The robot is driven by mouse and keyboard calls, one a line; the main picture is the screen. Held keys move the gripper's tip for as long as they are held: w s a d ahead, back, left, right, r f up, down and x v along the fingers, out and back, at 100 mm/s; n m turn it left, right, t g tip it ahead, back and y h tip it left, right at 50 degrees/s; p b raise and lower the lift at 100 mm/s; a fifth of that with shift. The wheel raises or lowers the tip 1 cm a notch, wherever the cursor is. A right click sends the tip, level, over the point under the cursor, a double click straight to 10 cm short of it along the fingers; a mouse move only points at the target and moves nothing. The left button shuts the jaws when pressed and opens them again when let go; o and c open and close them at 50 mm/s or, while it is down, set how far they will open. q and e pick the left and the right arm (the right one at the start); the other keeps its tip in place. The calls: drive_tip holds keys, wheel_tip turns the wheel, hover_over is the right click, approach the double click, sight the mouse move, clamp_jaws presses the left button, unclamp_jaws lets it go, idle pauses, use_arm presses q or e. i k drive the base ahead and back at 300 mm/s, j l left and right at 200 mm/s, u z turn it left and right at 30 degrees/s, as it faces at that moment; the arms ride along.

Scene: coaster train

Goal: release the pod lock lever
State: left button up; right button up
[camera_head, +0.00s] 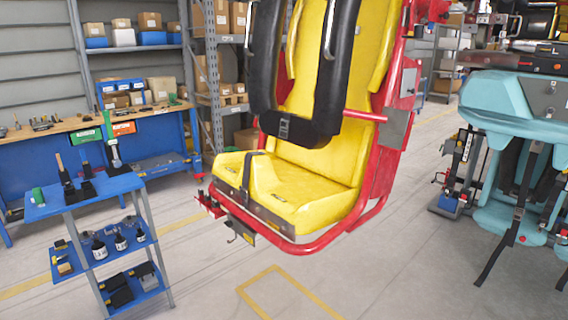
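A yellow coaster seat (285,185) in a red tubular frame (300,247) fills the middle of the head view, above the floor. Black padded restraints (335,70) hang down over its backrest, with a buckle (284,128) at their lower end. A short red bar (365,115) sticks out to the left from a grey plate (396,130) on the seat's right side. A small red fitting (210,204) juts from the frame's front left corner. I cannot tell which part is the pod lock lever. Neither gripper is in view.
A blue tool cart (85,192) stands front left, holding tools and bottles. A blue workbench (30,160) and shelves (215,60) with boxes are behind. A teal seat unit (500,105) with hanging straps stands at right. The floor (380,260) below and right of the seat is clear.

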sight(256, 119)
drive_tip(key=i+j, duration=1.05)
drive_tip(key=j+z, duration=0.1)
drive_tip(key=z, duration=0.35)
drive_tip(key=i+j+z, duration=0.2)
drive_tip(key=j, duration=0.15)
drive_tip(key=i+j+z, duration=0.25)
drive_tip(key=j+z, duration=0.2)
drive_tip(key=j, duration=0.2)
drive_tip(key=i+j+z, duration=0.1)
drive_tip(key=j+z, duration=0.15)
drive_tip(key=j, duration=0.5)
drive_tip(key=i+j, duration=0.1)
drive_tip(key=j, duration=0.3)
